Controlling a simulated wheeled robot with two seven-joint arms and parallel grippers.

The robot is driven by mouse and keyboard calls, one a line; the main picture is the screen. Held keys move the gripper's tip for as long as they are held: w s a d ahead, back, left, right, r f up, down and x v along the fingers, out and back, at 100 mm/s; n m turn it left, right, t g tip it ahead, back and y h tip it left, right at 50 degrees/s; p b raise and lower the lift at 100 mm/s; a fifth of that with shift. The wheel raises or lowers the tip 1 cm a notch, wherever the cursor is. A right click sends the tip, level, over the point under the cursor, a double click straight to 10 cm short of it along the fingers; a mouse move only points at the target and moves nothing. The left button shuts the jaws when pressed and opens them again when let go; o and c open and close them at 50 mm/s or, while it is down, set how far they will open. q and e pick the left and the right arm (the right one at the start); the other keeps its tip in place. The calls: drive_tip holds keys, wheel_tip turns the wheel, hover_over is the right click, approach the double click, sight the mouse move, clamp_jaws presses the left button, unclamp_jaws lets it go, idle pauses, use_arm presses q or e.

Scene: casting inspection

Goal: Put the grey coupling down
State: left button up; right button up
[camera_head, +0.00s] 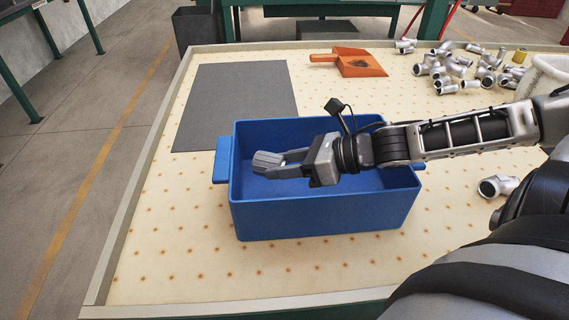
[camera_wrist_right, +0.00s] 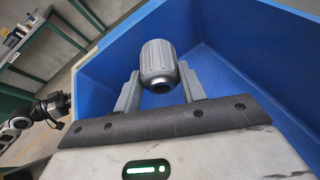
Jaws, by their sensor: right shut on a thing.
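The grey coupling (camera_head: 267,161) is a short ribbed cylinder. My right gripper (camera_head: 284,162) is shut on it, and it also shows between the two fingers in the right wrist view (camera_wrist_right: 159,65). The coupling is over the left part of the blue bin (camera_head: 320,218), at about rim height. I cannot tell its exact clearance above the bin floor. Part of my left arm (camera_wrist_right: 42,113) seems to show at the left edge of the right wrist view. Its fingers are too small and cut off to read.
The bin stands on a dotted, cream table with a raised rim. A dark grey mat (camera_head: 235,95) lies behind it. An orange dustpan (camera_head: 356,62), several silver pipe fittings (camera_head: 455,70) and a white container (camera_head: 545,82) are at the back right. One fitting (camera_head: 497,186) lies right of the bin.

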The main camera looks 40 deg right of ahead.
drive_tip(key=shift+f+b, duration=0.35)
drive_tip(key=shift+f, duration=0.25)
drive_tip(key=o, duration=1.1)
use_arm(q)
drive_tip(key=shift+s+f, duration=0.1)
use_arm(e)
drive_tip(key=shift+r, duration=0.1)
